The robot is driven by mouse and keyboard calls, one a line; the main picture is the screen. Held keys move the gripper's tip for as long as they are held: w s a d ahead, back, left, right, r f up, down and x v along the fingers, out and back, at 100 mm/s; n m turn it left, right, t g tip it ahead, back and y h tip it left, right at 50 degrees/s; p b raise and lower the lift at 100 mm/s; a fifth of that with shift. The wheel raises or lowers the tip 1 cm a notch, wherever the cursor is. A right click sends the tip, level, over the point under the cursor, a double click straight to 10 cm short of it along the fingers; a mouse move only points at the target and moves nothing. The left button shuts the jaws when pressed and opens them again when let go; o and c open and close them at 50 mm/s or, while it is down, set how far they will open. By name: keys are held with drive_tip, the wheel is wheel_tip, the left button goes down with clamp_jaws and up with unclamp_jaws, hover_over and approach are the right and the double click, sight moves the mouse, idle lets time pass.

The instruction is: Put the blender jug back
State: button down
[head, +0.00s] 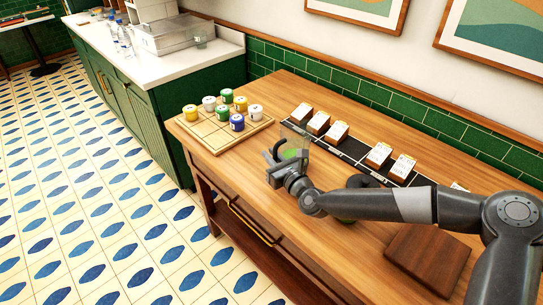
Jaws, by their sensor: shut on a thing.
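A dark round object (362,181), perhaps the blender base, stands right of the jug, partly hidden behind my arm.
A wooden board (205,141) with several coloured jars lies left of the jug. A dark strip (352,149) with several white-labelled blocks runs along the back. A dark brown board (428,257) lies at the front right. Bare tabletop (335,245) lies in front of my arm.

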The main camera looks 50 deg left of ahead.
drive_tip(key=c, duration=1.4)
unclamp_jaws()
drive_tip(key=shift+c, duration=0.2)
drive_tip(key=v, duration=1.2)
